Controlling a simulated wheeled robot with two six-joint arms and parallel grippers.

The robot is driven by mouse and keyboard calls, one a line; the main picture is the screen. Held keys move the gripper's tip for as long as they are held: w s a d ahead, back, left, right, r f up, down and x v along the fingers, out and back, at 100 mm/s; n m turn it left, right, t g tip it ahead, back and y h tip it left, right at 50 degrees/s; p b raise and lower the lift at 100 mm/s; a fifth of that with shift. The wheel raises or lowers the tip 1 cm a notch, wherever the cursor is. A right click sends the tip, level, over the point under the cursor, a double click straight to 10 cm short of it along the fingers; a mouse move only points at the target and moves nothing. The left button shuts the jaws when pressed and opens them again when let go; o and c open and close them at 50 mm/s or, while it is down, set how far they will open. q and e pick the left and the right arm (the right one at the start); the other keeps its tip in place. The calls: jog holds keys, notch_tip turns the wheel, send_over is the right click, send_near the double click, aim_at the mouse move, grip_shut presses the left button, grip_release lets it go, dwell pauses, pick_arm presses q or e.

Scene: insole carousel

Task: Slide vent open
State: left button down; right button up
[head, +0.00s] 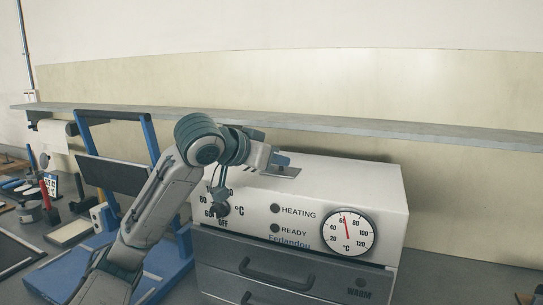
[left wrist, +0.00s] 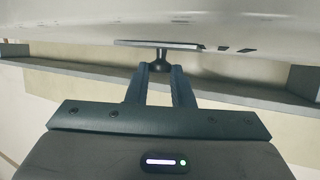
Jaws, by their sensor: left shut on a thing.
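The vent is on top of the white heating box (head: 330,180). Its thin metal plate (head: 285,171) lies on the box top, partly hidden by my left gripper (head: 275,158). In the left wrist view, the plate (left wrist: 150,43) shows edge-on with a dark knob (left wrist: 160,60) standing out from it. Dark slots (left wrist: 225,48) show in the white surface to the right of the plate. The left gripper's fingers (left wrist: 160,72) are shut on the knob, one on each side. My right gripper is in neither view.
A grey shelf (head: 400,132) runs along the wall behind and above the box. A blue-framed stand (head: 150,135) is left of the box, behind my left arm. The front has a dial gauge (head: 347,232) and a dark drawer with a handle (head: 275,275).

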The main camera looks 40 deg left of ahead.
pick_arm(q)
jog(key=c, duration=1.4)
grip_release()
jog(key=shift+d, duration=0.1)
jog(key=shift+o, duration=0.6)
jog(key=shift+w+d, duration=0.15)
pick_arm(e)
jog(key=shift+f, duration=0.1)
pick_arm(q)
jog(key=shift+s+r, duration=0.1)
jog(key=shift+s, duration=0.2)
jog(key=b+v, duration=0.3)
jog(key=v, duration=0.7)
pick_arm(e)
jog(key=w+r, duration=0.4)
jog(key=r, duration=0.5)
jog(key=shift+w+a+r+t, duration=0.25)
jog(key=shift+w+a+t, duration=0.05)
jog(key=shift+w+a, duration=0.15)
pick_arm(q)
jog(key=shift+s, duration=0.1)
